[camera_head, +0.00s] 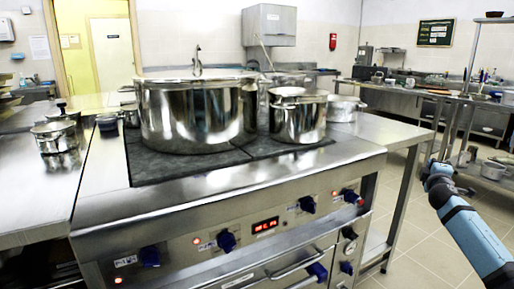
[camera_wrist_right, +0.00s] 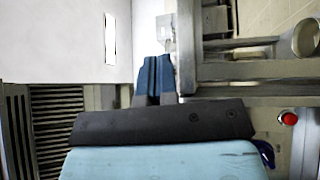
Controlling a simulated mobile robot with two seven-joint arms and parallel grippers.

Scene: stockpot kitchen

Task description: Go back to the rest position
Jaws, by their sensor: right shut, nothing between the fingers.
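My right arm (camera_head: 465,225) comes in at the lower right of the head view, to the right of the stove. In the right wrist view, my right gripper (camera_wrist_right: 153,62) is shut, with its two blue fingers side by side and nothing between them. My left gripper is not in view. A large steel stockpot (camera_head: 195,115) with a lid stands upright on the dark cooktop.
The stove (camera_head: 260,215) has blue knobs and a lit red display. A small pot (camera_head: 56,137) stands on the left counter (camera_head: 30,195). Steel tables (camera_head: 400,92) stand at the back right. The tiled floor (camera_head: 420,230) right of the stove is open.

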